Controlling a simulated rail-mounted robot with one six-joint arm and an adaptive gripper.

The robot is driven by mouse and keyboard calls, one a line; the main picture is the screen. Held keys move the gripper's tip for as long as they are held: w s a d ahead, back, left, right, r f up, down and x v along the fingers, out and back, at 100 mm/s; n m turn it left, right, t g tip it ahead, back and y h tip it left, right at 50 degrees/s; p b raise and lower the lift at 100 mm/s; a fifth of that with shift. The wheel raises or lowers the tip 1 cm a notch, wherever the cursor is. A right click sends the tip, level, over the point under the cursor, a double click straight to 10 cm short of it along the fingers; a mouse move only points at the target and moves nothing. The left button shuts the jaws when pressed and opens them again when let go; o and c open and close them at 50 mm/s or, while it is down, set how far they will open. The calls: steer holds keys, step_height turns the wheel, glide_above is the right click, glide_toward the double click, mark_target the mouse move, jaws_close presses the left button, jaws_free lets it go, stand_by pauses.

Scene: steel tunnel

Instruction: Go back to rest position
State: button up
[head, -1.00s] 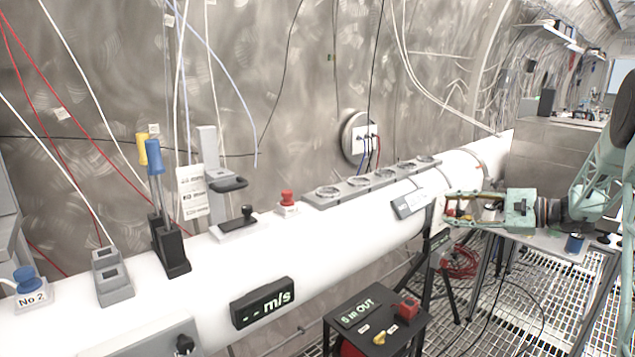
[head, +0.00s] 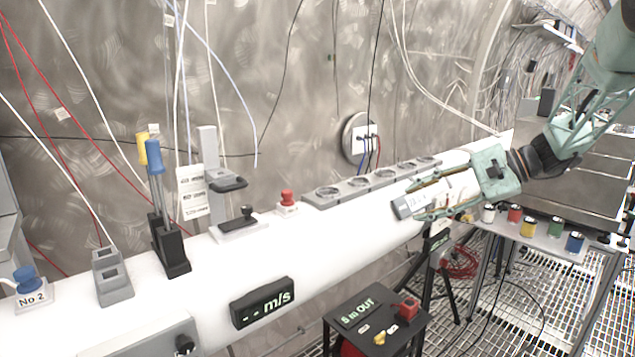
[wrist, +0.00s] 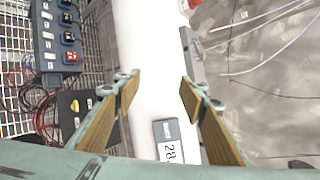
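My gripper (head: 412,203) is in the right half of the head view, in front of the white pipe and beside the small grey display on it. Its green fingers with wood-coloured pads are spread apart. In the wrist view the open gripper (wrist: 159,84) holds nothing, and the white pipe (wrist: 150,50) shows between and beyond the fingertips. The small display (wrist: 172,140) shows below the fingertips there, reading 28 with the rest cut off. My arm comes in from the upper right of the head view. No marker for a rest position shows.
The long white pipe (head: 330,235) carries a row of round sockets (head: 370,180), a red button (head: 287,199) and screwdrivers in a black holder (head: 168,240). A black stand (head: 375,320) is in front. A table (head: 535,240) with several coloured cups is at right.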

steer(key=s+a+r+n+g+h, duration=0.1)
steer(key=s+a+r+n+h, duration=0.15)
steer(key=s+a, duration=0.7)
steer(key=s+a+r+n+g+h, duration=0.2)
steer(key=s+r+n, duration=0.1)
steer(key=s, duration=1.4)
steer(key=s+d+f+n+t+h, duration=0.1)
steer(key=s+d+n+h, duration=0.1)
steer(key=s, duration=1.1)
steer(key=s+d+f+n+t+h, duration=0.1)
steer(key=s+d+n+h, duration=0.1)
steer(key=s, duration=1.1)
steer(key=shift+s+d+f+n+h, duration=0.35)
steer(key=shift+n+h, duration=0.5)
steer(key=shift+h, duration=0.3)
